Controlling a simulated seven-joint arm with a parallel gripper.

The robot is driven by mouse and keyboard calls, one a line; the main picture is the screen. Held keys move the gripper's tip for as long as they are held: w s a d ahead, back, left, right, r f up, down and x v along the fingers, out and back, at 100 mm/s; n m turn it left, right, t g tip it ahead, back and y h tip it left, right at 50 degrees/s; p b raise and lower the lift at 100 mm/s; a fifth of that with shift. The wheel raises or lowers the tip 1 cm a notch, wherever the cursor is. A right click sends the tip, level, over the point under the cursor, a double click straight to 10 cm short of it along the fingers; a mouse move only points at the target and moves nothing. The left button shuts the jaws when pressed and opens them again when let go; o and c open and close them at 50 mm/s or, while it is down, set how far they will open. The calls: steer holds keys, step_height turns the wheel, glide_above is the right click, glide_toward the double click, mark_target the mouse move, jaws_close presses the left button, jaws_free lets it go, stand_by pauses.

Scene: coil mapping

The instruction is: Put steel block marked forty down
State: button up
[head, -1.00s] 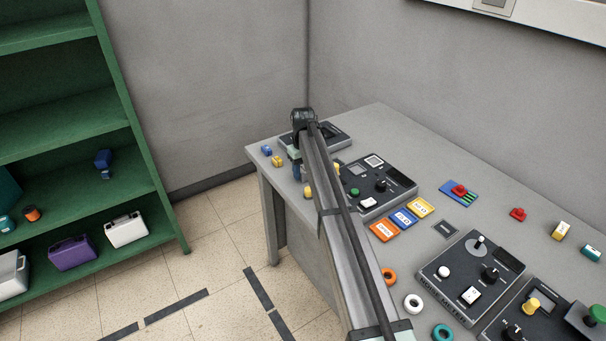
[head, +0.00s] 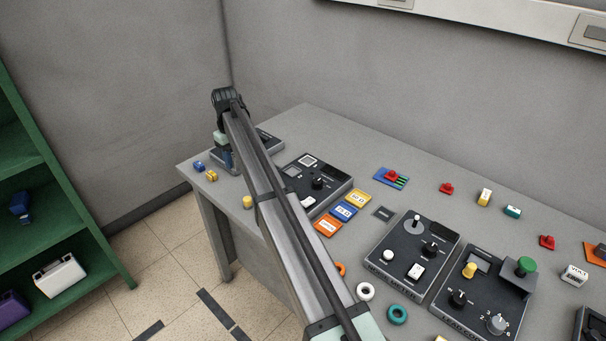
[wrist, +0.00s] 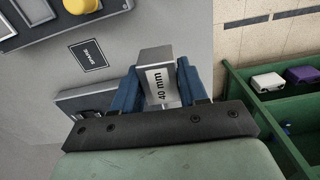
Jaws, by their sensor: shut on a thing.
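In the head view my gripper (head: 227,160) is at the far left end of the grey table (head: 330,125), largely hidden by my own arm. The block cannot be made out there. The wrist view does not show clearly whether the block touches anything below it.
A dark control box (head: 320,180) stands near my arm, with orange, blue and yellow cards (head: 344,211) beside it. Small blue and yellow blocks (head: 211,176) lie near the left table edge. A marked rectangle (head: 384,213) lies flat on the table. A green shelf (head: 60,210) stands left.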

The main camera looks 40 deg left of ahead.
steer(key=shift+w+r, duration=0.15)
steer(key=shift+r, duration=0.05)
steer(key=w+d, duration=0.3)
steer(key=w, duration=0.3)
steer(key=w+d+m, duration=0.1)
steer(key=w+d, duration=0.3)
steer(key=w, duration=0.2)
steer(key=w+d+m, duration=0.1)
steer(key=w+d, duration=0.2)
steer(key=w, duration=0.3)
steer(key=shift+d+r, duration=0.15)
steer(key=shift+d, duration=0.05)
steer(key=w+d+m, duration=0.3)
steer(key=w+d, duration=1.2)
steer(key=d, duration=0.1)
steer(key=w+d+m, duration=0.2)
steer(key=w+d, duration=0.2)
steer(key=d, duration=0.8)
steer(key=w+d+m, duration=0.1)
steer(key=w+d, duration=0.3)
steer(key=d, duration=0.8)
glide_above(450, 218)
steer(key=shift+a+f, duration=0.1)
steer(key=shift+f, duration=4.95)
steer(key=shift+f, duration=0.15)
